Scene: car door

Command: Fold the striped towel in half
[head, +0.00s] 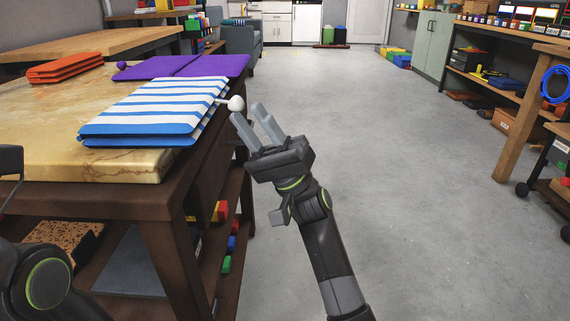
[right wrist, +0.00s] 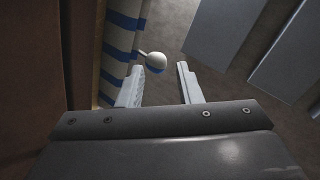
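The striped towel (head: 160,110), white and blue, lies flat at the right edge of the table. Its right side reaches the table edge, and a thin stem with a white round knob (head: 236,103) sticks out there. My right gripper (head: 244,110) is open and empty, just off the table edge, with its fingertips close to the knob. In the right wrist view the towel's stripes (right wrist: 122,22) run along the left, and the knob (right wrist: 156,61) appears between and just beyond the open fingers. Contact cannot be told. My left gripper's fingers are not in view; only part of that arm shows.
A purple cloth (head: 190,67) and an orange folded cloth (head: 65,67) lie farther back on the marble-like tabletop (head: 120,166). Coloured blocks (head: 226,264) sit on the shelf below. The grey floor (head: 400,200) to the right is open, with shelving (head: 470,70) beyond.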

